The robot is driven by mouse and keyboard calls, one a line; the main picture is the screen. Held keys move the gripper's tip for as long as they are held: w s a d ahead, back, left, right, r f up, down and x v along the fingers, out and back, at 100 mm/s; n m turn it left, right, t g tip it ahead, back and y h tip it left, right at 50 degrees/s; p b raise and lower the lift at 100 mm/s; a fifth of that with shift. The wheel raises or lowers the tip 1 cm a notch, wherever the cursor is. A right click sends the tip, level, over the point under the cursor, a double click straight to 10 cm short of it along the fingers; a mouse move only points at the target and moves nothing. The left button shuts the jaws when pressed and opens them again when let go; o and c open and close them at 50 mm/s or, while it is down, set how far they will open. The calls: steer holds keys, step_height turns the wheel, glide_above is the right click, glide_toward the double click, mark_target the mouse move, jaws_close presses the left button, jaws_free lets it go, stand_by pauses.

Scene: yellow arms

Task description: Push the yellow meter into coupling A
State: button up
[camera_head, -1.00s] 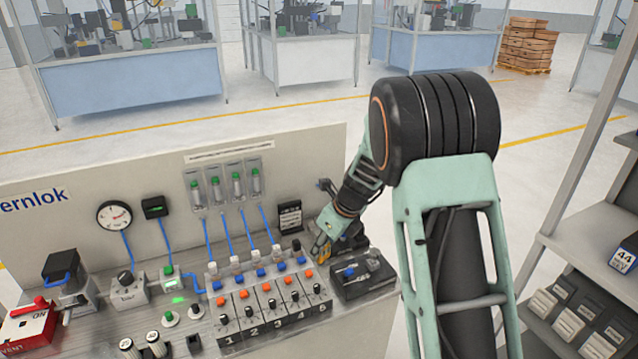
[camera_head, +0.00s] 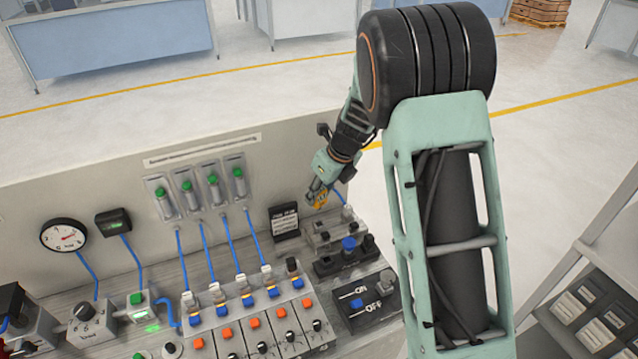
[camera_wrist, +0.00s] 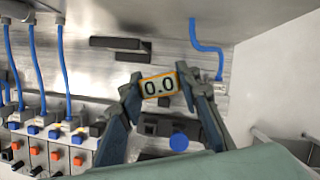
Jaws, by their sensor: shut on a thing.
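The yellow meter (camera_wrist: 159,87) reads 0.0 in the wrist view, between the fingers of my gripper (camera_wrist: 160,91). In the head view my gripper (camera_head: 317,193) holds the meter (camera_head: 321,200) above the back right of the bench, near the back panel. The fingers are shut on its sides. I cannot read a label A on any coupling. A fitting on a short blue hose (camera_wrist: 219,76) lies right of the meter in the wrist view; it also shows in the head view (camera_head: 347,210).
A dark block with a blue knob (camera_head: 349,245) stands below my gripper. A black sign (camera_head: 285,222) stands to the left. Several valves with blue hoses (camera_head: 245,256) fill the bench further left.

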mark_target(322, 203)
steer(key=shift+s+f+b, duration=0.15)
steer(key=shift+f+b, duration=0.6)
step_height(322, 203, down, 3)
steer(key=b, duration=0.3)
steer(key=shift+f, duration=0.45)
steer(key=shift+f+b, duration=0.35)
steer(key=shift+f, duration=0.75)
stand_by(0.4)
steer(key=o, duration=1.2)
